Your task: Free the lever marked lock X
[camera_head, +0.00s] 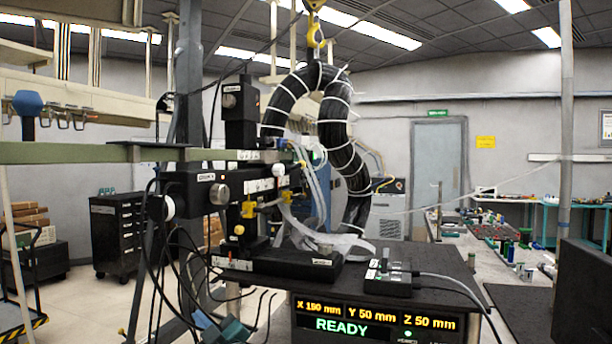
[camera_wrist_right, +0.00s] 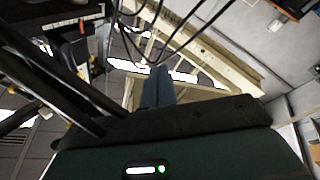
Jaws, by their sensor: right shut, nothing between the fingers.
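The black positioning stage (camera_head: 255,190) stands on the dark bench and carries small yellow levers, one at its left front (camera_head: 248,208) and one at its right (camera_head: 285,195). A yellow knob (camera_head: 239,230) sits lower down. Their labels are too small to read, so I cannot tell which is lock X. My right gripper (camera_head: 206,319) is low, below and left of the stage base, apart from the levers. Its blue fingers also show in the right wrist view (camera_wrist_right: 158,72), shut and empty. My left gripper is not in view.
A large black coil (camera_head: 345,140) hangs from a yellow hook (camera_head: 315,38) behind the stage. Black cables (camera_head: 152,250) loop down near my right gripper. A small control box (camera_head: 387,280) sits on the bench. The display (camera_head: 375,318) reads READY, X 190, Y 50, Z 50 mm.

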